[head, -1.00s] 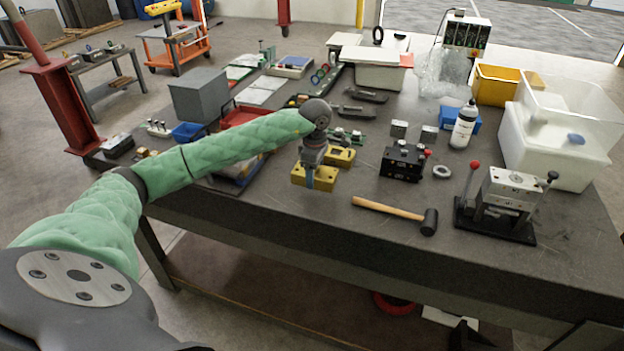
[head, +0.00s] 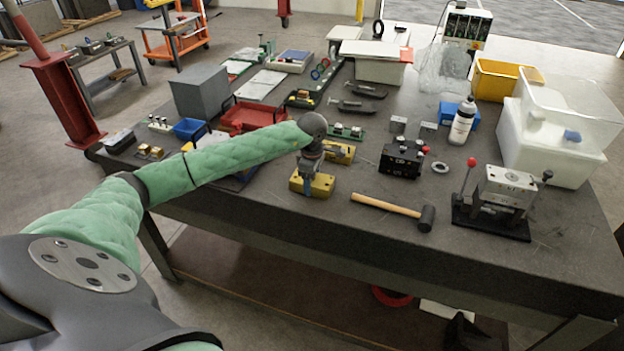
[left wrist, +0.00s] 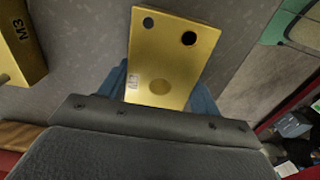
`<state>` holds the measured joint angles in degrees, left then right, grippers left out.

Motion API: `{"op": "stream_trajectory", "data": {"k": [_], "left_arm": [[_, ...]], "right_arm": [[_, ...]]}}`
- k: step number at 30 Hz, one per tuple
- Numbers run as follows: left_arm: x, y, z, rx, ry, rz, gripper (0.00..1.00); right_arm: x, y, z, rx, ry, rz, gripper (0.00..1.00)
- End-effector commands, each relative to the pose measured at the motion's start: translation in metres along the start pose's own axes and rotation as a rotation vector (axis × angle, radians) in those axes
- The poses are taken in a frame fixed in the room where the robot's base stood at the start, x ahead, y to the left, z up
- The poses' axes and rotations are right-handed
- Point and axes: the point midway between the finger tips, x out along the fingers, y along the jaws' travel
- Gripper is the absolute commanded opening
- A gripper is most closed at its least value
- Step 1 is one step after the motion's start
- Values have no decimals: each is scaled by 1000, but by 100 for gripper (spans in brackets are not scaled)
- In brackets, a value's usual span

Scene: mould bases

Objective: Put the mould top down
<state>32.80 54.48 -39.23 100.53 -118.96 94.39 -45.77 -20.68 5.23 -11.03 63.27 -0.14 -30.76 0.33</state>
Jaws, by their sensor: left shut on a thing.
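My left gripper (head: 309,188) points down over the front part of the dark table and is shut on a yellow mould top (head: 322,187). In the left wrist view the blue fingers of the gripper (left wrist: 160,88) sit on either side of the mould top (left wrist: 172,45), a flat yellow plate with two dark holes and a round mark. A second yellow block (head: 343,153) lies just behind it; a yellow block marked M3 (left wrist: 18,40) shows at the left wrist view's left edge. I cannot tell whether the held plate touches the table. My right gripper is not in view.
A hammer (head: 385,205) lies right of the held plate. A black block with knobs (head: 401,160) and a metal ring (head: 440,168) are behind it. A lever press (head: 497,200) stands at right, a red tray (head: 250,117) at back left. The table front edge is close.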

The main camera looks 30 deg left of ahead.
Motion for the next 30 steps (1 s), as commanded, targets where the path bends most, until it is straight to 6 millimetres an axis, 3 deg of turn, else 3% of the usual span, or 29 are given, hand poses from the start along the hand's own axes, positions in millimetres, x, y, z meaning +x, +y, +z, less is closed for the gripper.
{"op": "stream_trajectory", "data": {"k": [10, 11, 14, 28, 30], "left_arm": [[1, 1, 0, 0, -1, 2, 13], [2, 0, 0, 0, 0, 0, 68], [2, 0, 0, 0, 0, 0, 85], [-1, 0, 0, 0, 0, 0, 85], [-2, 0, 0, 0, 0, 1, 85]], "right_arm": [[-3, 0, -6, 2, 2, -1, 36], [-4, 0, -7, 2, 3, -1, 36], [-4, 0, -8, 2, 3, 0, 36], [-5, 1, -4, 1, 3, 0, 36], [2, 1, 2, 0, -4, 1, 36]]}}
